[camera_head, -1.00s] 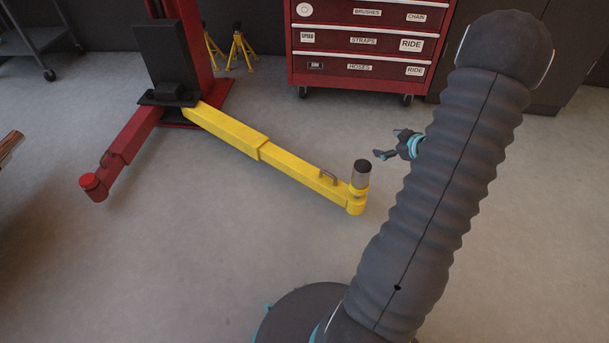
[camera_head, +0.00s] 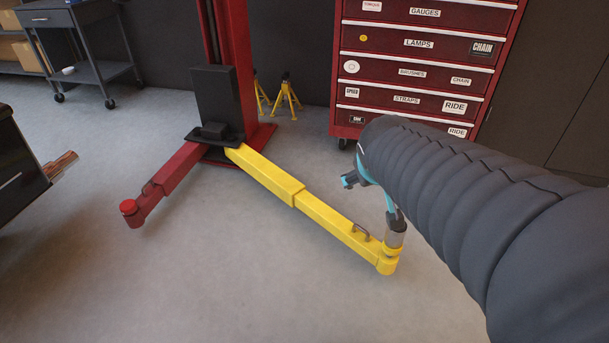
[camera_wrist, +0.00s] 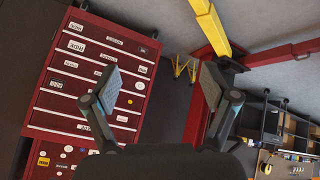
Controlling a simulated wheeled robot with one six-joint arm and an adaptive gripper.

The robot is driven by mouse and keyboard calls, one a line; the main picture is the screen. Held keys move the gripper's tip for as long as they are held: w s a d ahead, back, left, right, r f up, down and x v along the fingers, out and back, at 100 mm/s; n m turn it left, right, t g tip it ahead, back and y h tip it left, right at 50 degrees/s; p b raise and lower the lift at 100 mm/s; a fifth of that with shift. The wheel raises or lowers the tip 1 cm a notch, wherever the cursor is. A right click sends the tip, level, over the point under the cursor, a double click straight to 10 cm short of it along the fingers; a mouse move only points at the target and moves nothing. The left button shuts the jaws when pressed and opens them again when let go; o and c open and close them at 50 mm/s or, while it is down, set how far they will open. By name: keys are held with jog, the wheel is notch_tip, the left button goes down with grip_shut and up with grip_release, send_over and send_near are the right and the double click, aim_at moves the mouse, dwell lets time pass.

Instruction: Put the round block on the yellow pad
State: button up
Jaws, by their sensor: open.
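The round block (camera_head: 396,239) is a grey metallic cylinder, upright on the round yellow pad (camera_head: 387,264) at the end of the yellow lift arm. My gripper (camera_head: 371,197) is open, its fingers apart, with one finger overlapping the block's top in the head view. That finger hides the top of the block, and I cannot tell whether they touch. Nothing is between the fingers in the wrist view, where my gripper (camera_wrist: 158,90) also shows open. The block does not show in the wrist view.
A red lift arm (camera_head: 168,182) ends in a red pad at the left. The lift column (camera_head: 235,60) stands behind. A red drawer cabinet (camera_head: 420,72) and yellow jack stands (camera_head: 287,97) are at the back. The grey floor in front is clear.

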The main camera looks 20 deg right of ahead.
jog(key=s+a+g+y, duration=0.1)
jog(key=s+a+y, duration=0.2)
jog(key=s+a, duration=0.8)
jog(key=shift+s+a+f+g+y, duration=0.3)
jog(key=shift+a+f+g+y, duration=0.05)
jog(key=shift+g+y, duration=0.05)
notch_tip(320, 180, up, 4)
jog(key=p, duration=0.4)
